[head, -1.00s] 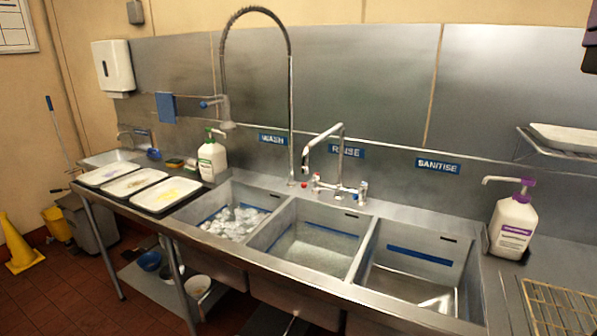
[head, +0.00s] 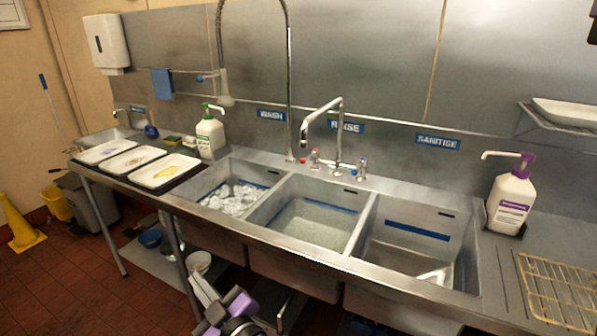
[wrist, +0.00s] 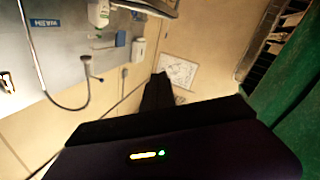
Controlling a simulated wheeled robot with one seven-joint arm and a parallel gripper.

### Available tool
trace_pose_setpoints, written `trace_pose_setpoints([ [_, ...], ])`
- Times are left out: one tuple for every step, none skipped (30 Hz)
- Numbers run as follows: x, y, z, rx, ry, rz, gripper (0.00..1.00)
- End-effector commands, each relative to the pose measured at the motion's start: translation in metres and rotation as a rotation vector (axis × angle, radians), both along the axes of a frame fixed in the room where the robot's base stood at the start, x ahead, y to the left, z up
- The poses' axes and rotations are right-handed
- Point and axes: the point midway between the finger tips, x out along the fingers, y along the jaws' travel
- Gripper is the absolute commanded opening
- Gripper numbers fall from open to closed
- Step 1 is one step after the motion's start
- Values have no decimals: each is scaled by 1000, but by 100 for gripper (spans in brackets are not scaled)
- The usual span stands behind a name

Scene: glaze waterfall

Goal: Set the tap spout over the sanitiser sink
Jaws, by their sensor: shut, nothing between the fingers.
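The chrome tap spout (head: 320,112) rises from the mixer tap on the back ledge behind the middle sink. It reaches left and forward, its outlet towards the wash side; the exact spot below it is hard to judge. The sanitiser sink (head: 452,262) is the right-hand basin, below the blue SANITISE label (head: 438,141); the spout is not over it. My gripper (wrist: 157,90) shows dark in the wrist view, shut and empty, pointing towards the wall, apart from the tap. In the head view parts of my arm show low in front of the sinks, but the fingertips cannot be made out.
The rinse sink (head: 308,222) and the wash sink (head: 193,190) with suds lie left of it. A tall spring hose (head: 289,85) stands left of the tap. A purple-topped sanitiser bottle (head: 511,204) and wire rack (head: 553,290) are at right. Trays (head: 163,171) sit left.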

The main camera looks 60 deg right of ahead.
Motion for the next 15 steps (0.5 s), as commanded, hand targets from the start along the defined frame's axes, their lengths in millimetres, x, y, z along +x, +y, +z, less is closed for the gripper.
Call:
trace_pose_setpoints([
  [21,-15,9,-48,12,-29,0],
  [31,-23,12,-76,24,-46,0],
  [45,-34,17,-115,44,-72,0],
  [54,-43,21,-144,59,-92,0],
  [64,-53,26,-173,73,-114,0],
  [75,-66,32,-213,96,-144,0],
  [84,-76,37,-244,114,-169,0],
  [91,-87,43,-273,132,-196,0],
  [101,-102,52,-314,157,-232,0],
  [108,-114,58,-344,178,-262,0],
  [113,-126,66,-375,199,-294,0],
  [120,-142,76,-415,228,-338,0],
  [124,-155,85,-446,251,-373,0],
  [128,-168,93,-474,276,-410,0],
  [131,-184,104,-512,309,-460,0],
])
